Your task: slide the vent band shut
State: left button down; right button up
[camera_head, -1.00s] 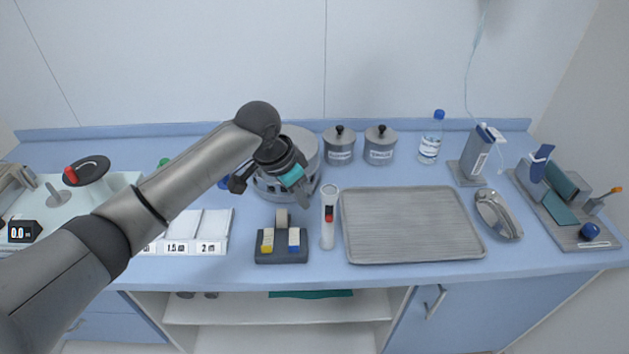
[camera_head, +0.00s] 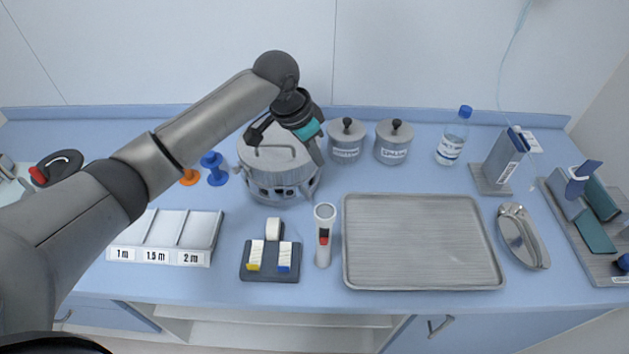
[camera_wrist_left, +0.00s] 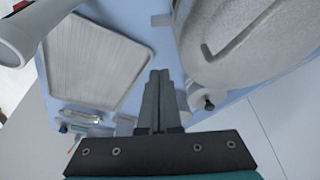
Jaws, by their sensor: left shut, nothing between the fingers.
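The grey metal drum (camera_head: 262,163) stands on the counter behind the small dark block. Its vent band (camera_head: 284,194) runs around the lower side, and dark holes show in it. My left gripper (camera_head: 319,157) is at the drum's right side, fingers shut with nothing between them. My arm crosses above the drum and hides part of its lid and back. In the left wrist view the shut fingers (camera_wrist_left: 161,82) point past the drum (camera_wrist_left: 245,35); I cannot tell whether they touch it. My right gripper is not in view.
Two lidded canisters (camera_head: 393,150) stand right of the drum. Blue (camera_head: 215,172) and orange pieces stand at left, near a labelled three-section tray (camera_head: 150,257).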

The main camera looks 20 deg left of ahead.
aim_at(306, 194)
pick_arm(q)
jog(key=b+x, duration=0.1)
jog(key=x, duration=0.9)
jog(key=shift+f+b, duration=0.1)
jog(key=shift+b, duration=0.3)
jog(key=shift+s+a+p, duration=0.55)
jog(key=shift+s+a, duration=0.45)
jog(key=shift+s, duration=0.05)
jog(key=shift+s+a, duration=0.3)
jog(key=shift+s, duration=0.15)
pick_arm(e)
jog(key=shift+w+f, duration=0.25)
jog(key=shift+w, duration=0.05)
